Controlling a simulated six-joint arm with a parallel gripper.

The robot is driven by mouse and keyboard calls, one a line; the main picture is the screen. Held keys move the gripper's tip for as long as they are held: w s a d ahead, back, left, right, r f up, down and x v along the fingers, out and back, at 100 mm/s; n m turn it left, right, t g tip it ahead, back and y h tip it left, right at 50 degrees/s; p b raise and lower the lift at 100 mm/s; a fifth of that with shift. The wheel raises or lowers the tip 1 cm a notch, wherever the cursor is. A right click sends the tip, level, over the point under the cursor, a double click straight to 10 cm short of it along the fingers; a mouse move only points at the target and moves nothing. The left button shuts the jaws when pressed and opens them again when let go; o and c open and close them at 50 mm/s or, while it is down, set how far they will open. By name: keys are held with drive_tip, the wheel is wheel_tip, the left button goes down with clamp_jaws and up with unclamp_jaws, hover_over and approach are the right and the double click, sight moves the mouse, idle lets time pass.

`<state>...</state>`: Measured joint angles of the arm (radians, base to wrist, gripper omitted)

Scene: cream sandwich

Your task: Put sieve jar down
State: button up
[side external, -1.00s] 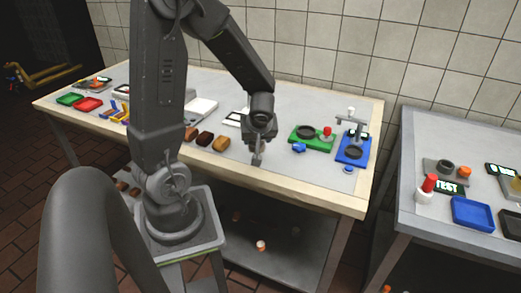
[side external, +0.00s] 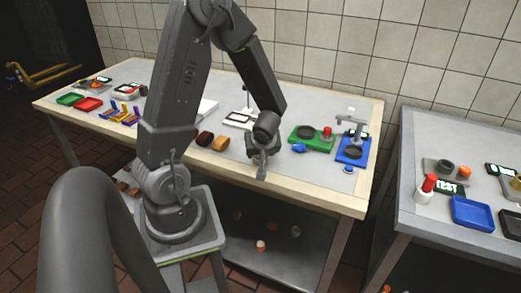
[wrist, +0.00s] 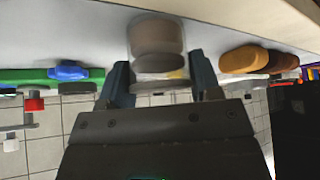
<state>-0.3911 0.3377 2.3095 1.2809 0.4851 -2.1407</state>
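The sieve jar (wrist: 157,38) shows in the wrist view as a small, pale, see-through cylinder with a brownish-grey content and a grey disc at its near end. It sits between the two fingers of my gripper (wrist: 160,82), which appear to press on its sides. In the side view my gripper (side external: 262,172) points down close over the front part of the table (side external: 310,180). The jar is too small and hidden to make out there, and I cannot tell whether it touches the table.
Brown and tan loaf-shaped pieces (side external: 220,143) lie left of my gripper. A green board (side external: 311,143) with a blue piece (side external: 299,148) and a blue stand (side external: 352,157) are to the right. A white scale-like plate (side external: 238,121) stands behind. The table's front edge is near.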

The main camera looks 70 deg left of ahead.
drive_tip(key=o, duration=0.4)
drive_tip(key=shift+r, duration=0.1)
drive_tip(key=shift+r, duration=0.25)
drive_tip(key=s+d+r+m+t+h, duration=0.2)
drive_tip(key=s+d+r+m+h, duration=0.1)
drive_tip(key=d+r+m, duration=0.4)
drive_tip(key=s+d+r+m+t+h, duration=0.2)
drive_tip(key=d+r+m, duration=0.6)
drive_tip(key=d+r, duration=0.5)
drive_tip(key=shift+s+d+r+m+h, duration=0.35)
drive_tip(key=shift+s+d+h, duration=0.5)
drive_tip(key=shift+d, duration=0.6)
drive_tip(key=shift+s, duration=0.1)
